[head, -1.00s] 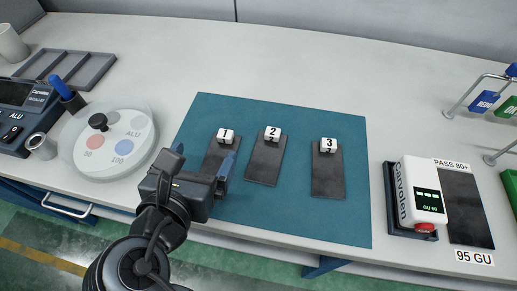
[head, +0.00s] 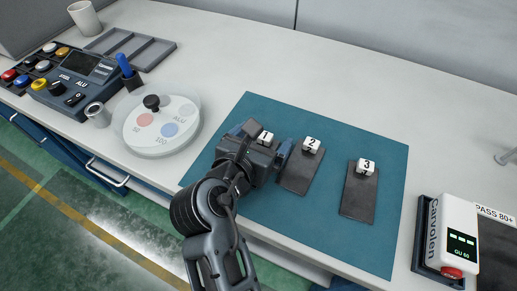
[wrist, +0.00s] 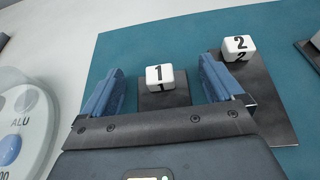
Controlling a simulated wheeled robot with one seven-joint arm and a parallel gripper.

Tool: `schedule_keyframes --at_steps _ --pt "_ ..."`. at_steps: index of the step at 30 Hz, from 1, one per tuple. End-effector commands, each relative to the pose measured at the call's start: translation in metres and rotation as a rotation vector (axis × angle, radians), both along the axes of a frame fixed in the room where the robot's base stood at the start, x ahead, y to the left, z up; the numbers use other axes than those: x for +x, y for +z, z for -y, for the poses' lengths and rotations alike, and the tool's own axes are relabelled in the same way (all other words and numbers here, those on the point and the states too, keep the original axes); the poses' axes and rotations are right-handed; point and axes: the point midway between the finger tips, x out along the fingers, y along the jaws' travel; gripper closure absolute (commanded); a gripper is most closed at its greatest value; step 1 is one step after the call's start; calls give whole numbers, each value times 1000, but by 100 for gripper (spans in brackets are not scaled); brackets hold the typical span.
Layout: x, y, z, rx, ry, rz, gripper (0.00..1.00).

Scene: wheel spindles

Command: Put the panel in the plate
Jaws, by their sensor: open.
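Three dark rectangular panels lie on a teal mat (head: 310,222), each with a white numbered cube at its far end. The panel under cube 1 (wrist: 152,98) is mostly hidden by my gripper. Panel 2 (head: 299,176) and panel 3 (head: 358,200) lie to its right. Cube 1 (wrist: 160,78) shows between my fingers in the wrist view; cube 2 (wrist: 237,47) is beyond the right finger. My gripper (wrist: 160,78) is open and empty, above panel 1, with its fingers apart on either side of cube 1. I cannot tell which thing is the plate.
A white round disc with coloured spots and a black knob (head: 153,128) stands left of the mat. A gloss meter (head: 450,235) stands at the right beside a dark strip. A control box (head: 75,83), grey tray (head: 130,50) and white cup (head: 84,18) are at the back left.

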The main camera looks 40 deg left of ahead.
Motion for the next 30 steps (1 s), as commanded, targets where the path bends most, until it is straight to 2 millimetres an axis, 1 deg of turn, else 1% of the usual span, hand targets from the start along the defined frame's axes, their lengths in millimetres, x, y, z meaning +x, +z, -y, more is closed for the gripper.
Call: schedule_keyframes --at_steps 6,27,28,30 --pt "0 0 0 0 0 0 6" --pt "0 0 0 0 0 1 73" --pt "0 0 0 0 0 1 75" --pt "0 0 0 0 0 1 76"
